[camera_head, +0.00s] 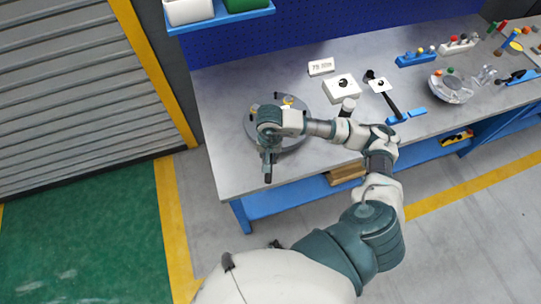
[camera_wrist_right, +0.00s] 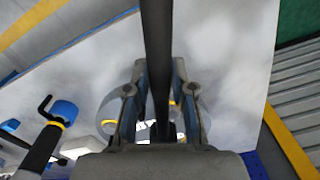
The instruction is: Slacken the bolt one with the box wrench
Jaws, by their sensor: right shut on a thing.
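The flanged shell (camera_head: 303,113) is a round grey disc near the left end of the bench, with small yellow and dark parts on top. I cannot tell which part is bolt one. My right gripper (camera_head: 269,142) is over the shell and hides much of it. In the right wrist view the gripper (camera_wrist_right: 160,100) is shut on a long dark bar, seemingly the box wrench (camera_wrist_right: 157,45). The bar extends toward the bench front, and its end shows in the head view (camera_head: 267,175). The wrench's working end is hidden, so contact with a bolt cannot be told. My left gripper is out of view.
A white block with a dark hole (camera_head: 342,87) and a small sign (camera_head: 321,67) stand right of the shell. The bench's left front corner is bare.

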